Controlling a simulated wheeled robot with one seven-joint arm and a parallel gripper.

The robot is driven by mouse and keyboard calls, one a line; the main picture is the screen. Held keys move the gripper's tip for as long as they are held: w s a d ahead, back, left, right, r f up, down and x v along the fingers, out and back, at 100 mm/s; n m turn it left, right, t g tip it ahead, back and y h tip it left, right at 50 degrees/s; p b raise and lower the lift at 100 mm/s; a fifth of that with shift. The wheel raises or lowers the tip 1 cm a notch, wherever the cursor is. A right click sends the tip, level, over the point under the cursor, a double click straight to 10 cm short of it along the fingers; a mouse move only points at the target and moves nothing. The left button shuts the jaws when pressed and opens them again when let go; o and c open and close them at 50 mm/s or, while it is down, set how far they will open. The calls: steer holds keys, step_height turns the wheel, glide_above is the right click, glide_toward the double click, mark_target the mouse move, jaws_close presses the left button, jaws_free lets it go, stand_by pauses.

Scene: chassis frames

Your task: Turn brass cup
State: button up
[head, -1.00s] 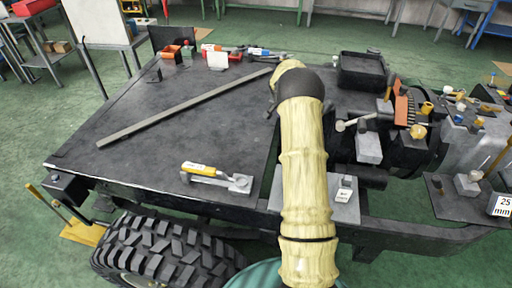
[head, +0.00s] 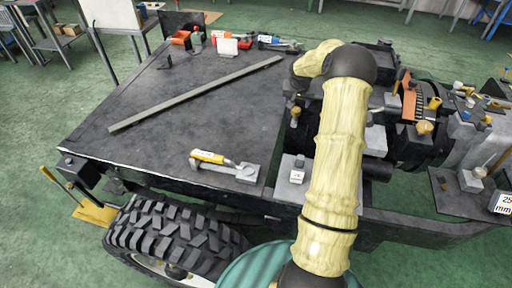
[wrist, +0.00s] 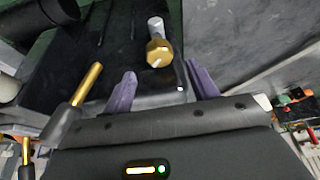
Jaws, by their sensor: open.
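In the wrist view, a brass cup (wrist: 158,53) with a faceted rim sits on the end of a pale grey stem (wrist: 155,25). My gripper (wrist: 163,82) is open, with its two purple fingers apart and nothing between them. The cup shows just beyond the fingertips, roughly in line with the gap, and I see no finger touching it. In the head view, my bent arm hides most of the gripper. A small brass piece (head: 294,113) shows just left of the arm; I cannot tell whether it is the same cup.
A brass rod (wrist: 87,84) stands left of the fingers in the wrist view. The dark chassis plate (head: 130,165) carries a long grey bar (head: 200,92) and a yellow-handled tool (head: 210,157). More brass knobs (head: 425,127) and blocks crowd the right side.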

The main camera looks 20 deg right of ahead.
steer(key=v, duration=1.2)
steer(key=s+a+f+n+b, duration=0.1)
steer(key=s+a+f+b, duration=0.2)
steer(key=a, duration=0.4)
steer(key=s+a+f+n+y+b, duration=0.1)
steer(key=s+a+f+n+b, duration=0.1)
steer(key=a, duration=0.5)
steer(key=s+a+f+n+b, duration=0.1)
steer(key=s+a+f+b, duration=0.3)
steer(key=s+a+f, duration=0.1)
steer(key=shift+s+a+f+n+g+y, duration=0.2)
steer(key=shift+s+a+n+g+y, duration=0.15)
steer(key=shift+s+a, duration=0.65)
